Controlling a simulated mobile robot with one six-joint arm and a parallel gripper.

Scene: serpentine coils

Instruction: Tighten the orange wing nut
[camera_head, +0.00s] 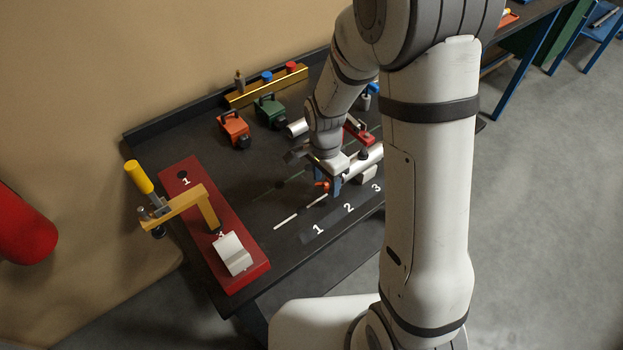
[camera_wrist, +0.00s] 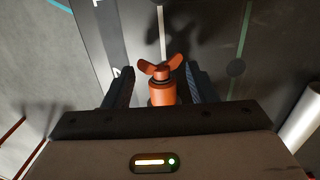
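The orange wing nut (camera_wrist: 160,68) shows two raised wings in the wrist view, in line with an orange cylindrical body (camera_wrist: 162,94). My gripper (camera_wrist: 159,76) is open, with one dark finger on each side of the orange part and a visible gap to both. The fingers do not appear to touch it. In the head view, my gripper (camera_head: 331,184) is low over the dark bench, and a small bit of orange (camera_head: 322,184) shows beside its finger. The rest of the orange part is hidden there by the gripper.
A red base (camera_head: 178,205) with a yellow-handled clamp stands at the bench's left. Orange (camera_head: 233,128) and green (camera_head: 270,111) cases sit at the back. A silver cylinder (camera_head: 363,163) lies right of my gripper. The bench between red base and gripper is mostly clear.

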